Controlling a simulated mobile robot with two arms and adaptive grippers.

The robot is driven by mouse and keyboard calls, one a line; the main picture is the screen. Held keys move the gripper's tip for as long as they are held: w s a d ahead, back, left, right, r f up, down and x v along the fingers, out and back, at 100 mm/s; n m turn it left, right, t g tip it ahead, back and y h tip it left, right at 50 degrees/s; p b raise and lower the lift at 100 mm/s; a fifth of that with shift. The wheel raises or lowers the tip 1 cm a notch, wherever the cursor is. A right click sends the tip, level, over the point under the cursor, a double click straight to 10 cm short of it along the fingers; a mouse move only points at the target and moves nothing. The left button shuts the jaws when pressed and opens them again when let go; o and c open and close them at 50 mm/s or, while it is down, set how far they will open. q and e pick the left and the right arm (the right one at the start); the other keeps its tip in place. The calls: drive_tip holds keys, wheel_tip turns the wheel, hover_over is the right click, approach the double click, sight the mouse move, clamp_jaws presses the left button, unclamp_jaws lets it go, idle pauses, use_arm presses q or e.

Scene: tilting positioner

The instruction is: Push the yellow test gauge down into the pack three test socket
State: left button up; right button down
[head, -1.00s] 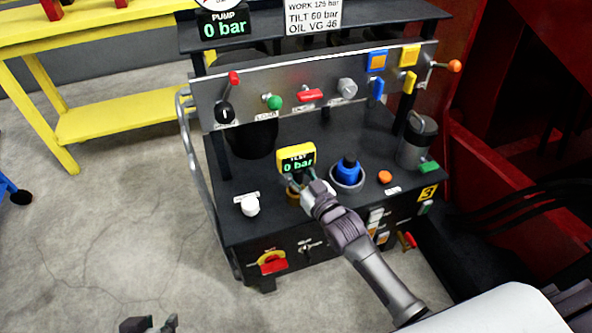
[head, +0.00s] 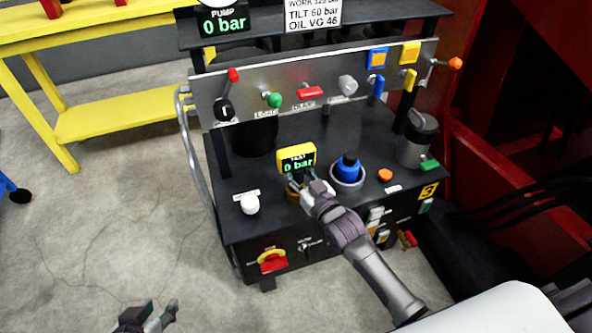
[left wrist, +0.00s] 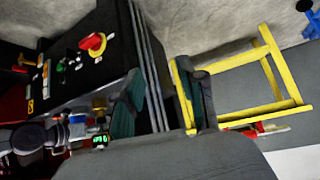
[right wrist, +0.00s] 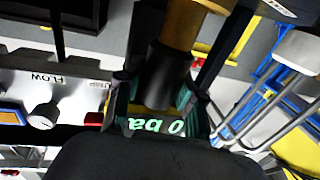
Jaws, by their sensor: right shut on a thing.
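The yellow test gauge (head: 296,155) has a black face reading "TEST 0 bar". It stands upright over the front middle of the black pack marked 3 (head: 230,228). My right gripper (head: 302,181) is shut on the gauge's dark stem just below its head. In the right wrist view the gripper (right wrist: 158,110) closes around the dark stem, with a brass part (right wrist: 185,22) beyond it. The socket is hidden behind the gripper, so I cannot tell how deep the gauge sits. My left gripper (head: 150,318) is low at the bottom edge, apart from the pack, with its fingers spread and empty.
A blue knob (head: 348,170) stands close right of the gauge, with an orange button (head: 385,176) beyond. A white knob (head: 250,204) is to the left. A valve panel (head: 310,85) rises behind. A metal handrail (head: 196,150) runs along the pack's left side.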

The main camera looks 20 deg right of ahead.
use_arm(q)
drive_tip(key=shift+w+d+r+t, duration=0.2)
drive_tip(key=shift+w+r+t, duration=0.2)
drive_tip(key=shift+w, duration=0.15)
drive_tip(key=shift+w+d+r+t, duration=0.15)
drive_tip(key=shift+w+r+t, duration=0.2)
drive_tip(key=shift+w, duration=0.15)
use_arm(e)
drive_tip(key=shift+f, duration=0.3)
use_arm(q)
drive_tip(key=shift+w+d+r+t+h+b, duration=0.2)
drive_tip(key=shift+w+r+t+h+b, duration=0.05)
drive_tip(key=shift+w+h+b, duration=0.1)
use_arm(e)
drive_tip(key=shift+f, duration=0.2)
use_arm(q)
drive_tip(key=shift+w+d+r, duration=0.1)
drive_tip(key=shift+w+r, duration=0.05)
drive_tip(key=shift+r, duration=0.05)
use_arm(e)
drive_tip(key=shift+f, duration=0.1)
